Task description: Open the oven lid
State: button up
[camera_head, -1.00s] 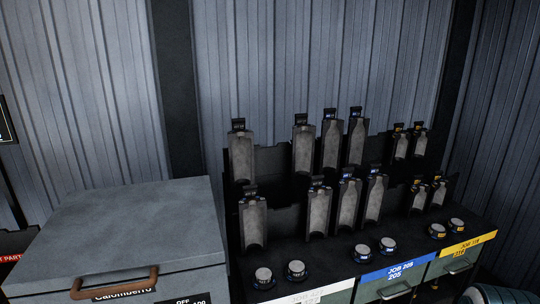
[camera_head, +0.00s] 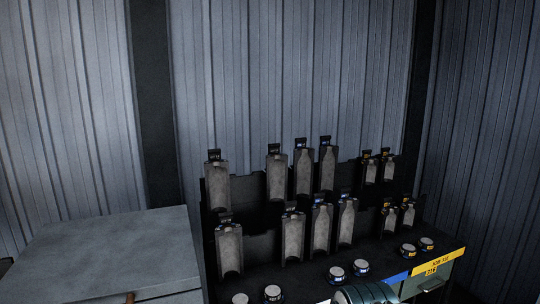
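The oven is the grey box at the lower left, and its flat grey lid (camera_head: 110,255) lies level, looking shut. A small brown piece of the lid's handle (camera_head: 130,298) shows at the bottom edge; the rest of the handle and most of the oven front are cut off below the picture. My gripper is not in view. A rounded grey and white part at the bottom, right of the middle, looks like my own arm, well to the right of the lid.
Right of the oven, a dark stepped rack (camera_head: 262,248) holds several grey mould halves (camera_head: 229,250). Several round pucks (camera_head: 337,273) stand before it, above drawers with coloured labels (camera_head: 439,262). Corrugated metal walls (camera_head: 290,80) close off the back and right.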

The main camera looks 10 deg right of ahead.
aim_at(128, 258)
jog(key=u, duration=1.6)
jog(key=k, duration=0.4)
jog(key=z, duration=0.35)
jog(key=i, duration=0.9)
jog(key=u, duration=0.45)
